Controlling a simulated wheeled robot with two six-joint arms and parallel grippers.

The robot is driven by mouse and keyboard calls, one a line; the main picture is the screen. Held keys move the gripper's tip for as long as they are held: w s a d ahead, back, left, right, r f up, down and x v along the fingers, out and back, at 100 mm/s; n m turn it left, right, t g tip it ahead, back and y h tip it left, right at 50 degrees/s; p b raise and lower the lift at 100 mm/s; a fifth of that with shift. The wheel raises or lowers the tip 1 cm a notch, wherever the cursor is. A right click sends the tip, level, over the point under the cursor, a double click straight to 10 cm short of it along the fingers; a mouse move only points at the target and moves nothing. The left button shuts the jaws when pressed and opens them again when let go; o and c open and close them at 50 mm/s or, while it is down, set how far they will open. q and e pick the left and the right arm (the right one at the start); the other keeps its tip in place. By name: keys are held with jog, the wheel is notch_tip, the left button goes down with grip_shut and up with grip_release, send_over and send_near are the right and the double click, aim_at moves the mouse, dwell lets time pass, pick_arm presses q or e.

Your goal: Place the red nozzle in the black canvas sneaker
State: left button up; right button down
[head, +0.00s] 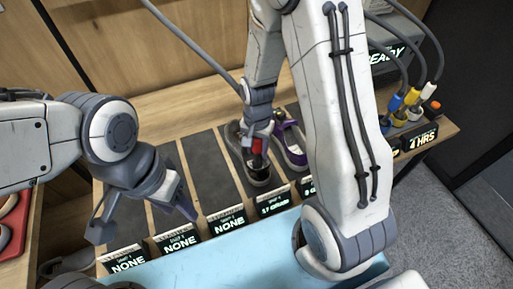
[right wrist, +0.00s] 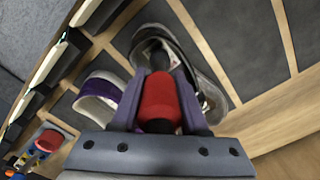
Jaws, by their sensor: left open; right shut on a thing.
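The black canvas sneaker (head: 250,170) sits in a grey bay of the wooden rack in the head view. It also shows in the right wrist view (right wrist: 212,95), beyond my fingers. My right gripper (head: 257,140) is shut on the red nozzle (right wrist: 158,100), whose dark tip points at the shoe's opening. In the head view the red nozzle (head: 257,146) appears over the sneaker's opening; I cannot tell how deep the tip is. My left gripper (head: 145,222) is open and empty above the rack's left bays, near the front labels.
A purple and white shoe (head: 291,145) stands in the bay right of the sneaker. Labels reading NONE (head: 181,241) line the front edge. Several coloured plugs with cables (head: 411,97) stand at the right. A blue mat (head: 240,262) lies in front. Bays to the left are empty.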

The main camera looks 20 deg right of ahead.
jog(key=shift+c, duration=2.1)
grip_release()
jog(key=shift+f, duration=0.1)
notch_tip(320, 180, up, 12)
jog(key=shift+f, duration=0.25)
jog(key=shift+a+r, duration=0.1)
jog(key=shift+r, duration=0.25)
jog(key=s+a+r+n, duration=0.2)
jog(key=s+a+n, duration=0.4)
jog(key=s+n, duration=0.2)
jog(key=s+a+r+n+y, duration=0.1)
jog(key=s+a+r+n, duration=0.1)
jog(key=s+a+n, duration=0.4)
jog(key=s+n, duration=0.2)
jog(key=s, duration=0.2)
jog(key=shift+a+r, duration=0.2)
jog(key=shift+r, duration=0.1)
jog(key=shift+s, duration=0.1)
